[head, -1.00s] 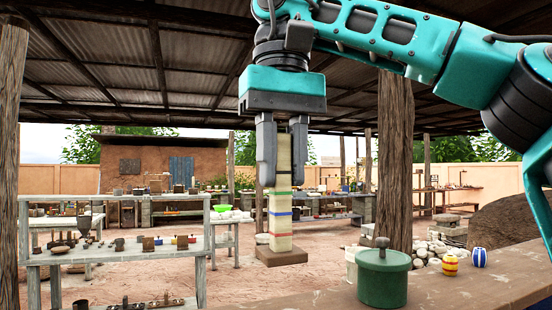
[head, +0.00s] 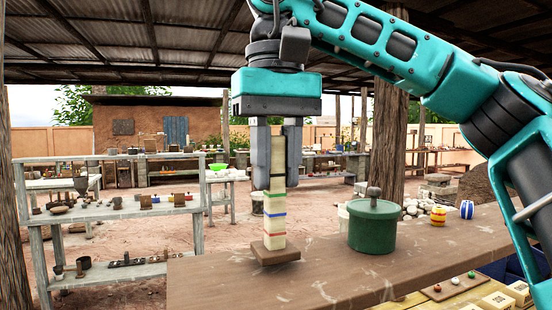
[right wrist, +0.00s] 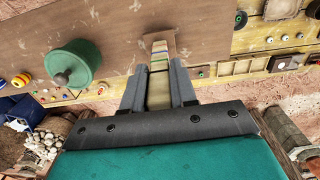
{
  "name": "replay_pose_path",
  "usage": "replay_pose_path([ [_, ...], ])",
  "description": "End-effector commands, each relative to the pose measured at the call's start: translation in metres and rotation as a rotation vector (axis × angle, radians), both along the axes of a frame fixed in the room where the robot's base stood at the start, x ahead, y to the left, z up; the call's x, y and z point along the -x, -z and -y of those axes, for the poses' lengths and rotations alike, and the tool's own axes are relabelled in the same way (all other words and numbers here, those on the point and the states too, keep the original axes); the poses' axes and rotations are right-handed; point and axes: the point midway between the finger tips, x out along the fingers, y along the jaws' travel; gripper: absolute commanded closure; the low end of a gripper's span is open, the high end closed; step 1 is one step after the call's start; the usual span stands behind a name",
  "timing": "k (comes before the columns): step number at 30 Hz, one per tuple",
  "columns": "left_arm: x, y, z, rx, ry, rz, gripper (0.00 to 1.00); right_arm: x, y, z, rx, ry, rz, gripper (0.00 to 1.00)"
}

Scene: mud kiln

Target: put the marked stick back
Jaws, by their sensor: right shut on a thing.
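The marked stick (head: 274,212) is a tall cream post with black, green, red and blue bands and a square brown base (head: 275,250). It is upright at the left part of the brown shelf top (head: 330,275). Whether its base touches the top I cannot tell for sure. My right gripper (head: 276,180) points down and is shut on the stick's upper part. In the right wrist view the stick (right wrist: 159,68) runs out between the fingers of the gripper (right wrist: 158,88) towards the brown board. My left gripper is not in view.
A green lidded pot (head: 373,230) stands close right of the stick. A wooden post (head: 390,130) rises behind. The board's front left is clear. Blocks and beads lie at lower right.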

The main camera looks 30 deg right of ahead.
Motion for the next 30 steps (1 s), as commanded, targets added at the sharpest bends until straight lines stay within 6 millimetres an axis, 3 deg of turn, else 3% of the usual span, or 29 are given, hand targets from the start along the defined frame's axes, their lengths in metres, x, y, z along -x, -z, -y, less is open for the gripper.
replay_pose_path([
  [23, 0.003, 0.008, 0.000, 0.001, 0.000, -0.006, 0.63, 0.000, 0.012, 0.000, 0.000, 0.000, -0.001, 1.00],
  [24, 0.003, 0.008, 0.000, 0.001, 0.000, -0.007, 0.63, 0.000, 0.011, 0.000, 0.000, 0.000, 0.000, 0.70],
  [30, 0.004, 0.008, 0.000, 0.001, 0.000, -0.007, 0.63, 0.000, 0.011, 0.000, 0.000, 0.000, -0.001, 0.51],
])
